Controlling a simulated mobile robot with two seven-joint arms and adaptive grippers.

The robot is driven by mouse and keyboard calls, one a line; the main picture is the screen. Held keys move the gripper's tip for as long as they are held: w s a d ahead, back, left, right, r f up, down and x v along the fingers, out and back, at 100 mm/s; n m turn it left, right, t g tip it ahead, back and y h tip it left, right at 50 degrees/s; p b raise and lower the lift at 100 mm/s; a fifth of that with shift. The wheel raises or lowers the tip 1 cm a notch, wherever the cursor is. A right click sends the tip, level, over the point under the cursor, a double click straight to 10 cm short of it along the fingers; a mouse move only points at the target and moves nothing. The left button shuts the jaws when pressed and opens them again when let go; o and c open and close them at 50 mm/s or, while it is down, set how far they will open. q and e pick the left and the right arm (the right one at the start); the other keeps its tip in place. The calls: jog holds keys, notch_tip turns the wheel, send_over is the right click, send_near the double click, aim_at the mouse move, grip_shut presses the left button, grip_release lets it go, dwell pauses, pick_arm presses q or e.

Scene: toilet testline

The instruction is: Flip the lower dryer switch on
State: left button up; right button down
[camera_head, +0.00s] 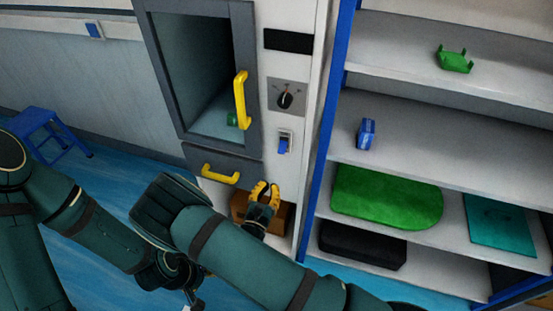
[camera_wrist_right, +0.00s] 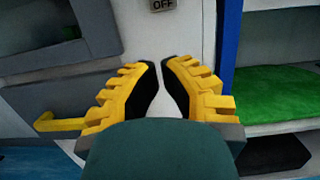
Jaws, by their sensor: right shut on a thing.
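The lower dryer switch (camera_head: 284,145) is a blue lever on a pale plate, on the white dryer panel below the round dial (camera_head: 287,96). Its blue part sits low on the plate. In the wrist view only an OFF label (camera_wrist_right: 162,4) shows at the top edge; the lever is out of that view. My right gripper (camera_head: 264,188) is below the switch and apart from it. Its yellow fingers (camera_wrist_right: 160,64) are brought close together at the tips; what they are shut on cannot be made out.
A yellow door handle (camera_head: 241,100) and a yellow drawer handle (camera_head: 220,175) stick out left of the switch. A brown box (camera_head: 240,206) is behind my right gripper. A blue-edged shelf (camera_head: 328,135) stands to the right. A blue stool (camera_head: 40,120) is at far left.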

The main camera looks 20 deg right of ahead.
aim_at(282, 157)
jog(key=b+x, duration=0.1)
jog(key=x, duration=0.9)
jog(key=shift+w+d, duration=0.15)
jog(key=shift+d, duration=0.05)
jog(key=s+r, duration=0.1)
jog(key=a+r, duration=0.1)
jog(key=r, duration=0.1)
jog(key=shift+s+a, duration=0.15)
jog(key=shift+s, duration=0.2)
pick_arm(q)
jog(key=shift+s+f, duration=0.1)
jog(key=shift+f, duration=0.2)
pick_arm(e)
jog(key=shift+r, duration=0.25)
jog(key=shift+s, duration=0.1)
pick_arm(q)
jog(key=shift+r, duration=0.1)
pick_arm(e)
jog(key=shift+a, duration=0.1)
pick_arm(q)
jog(key=shift+d+r+p, duration=0.55)
jog(key=shift+d+p, duration=0.2)
jog(key=shift+p, duration=0.1)
pick_arm(e)
jog(key=shift+s+a+r+g, duration=0.1)
jog(key=shift+r+g, duration=0.05)
jog(key=shift+g, duration=0.15)
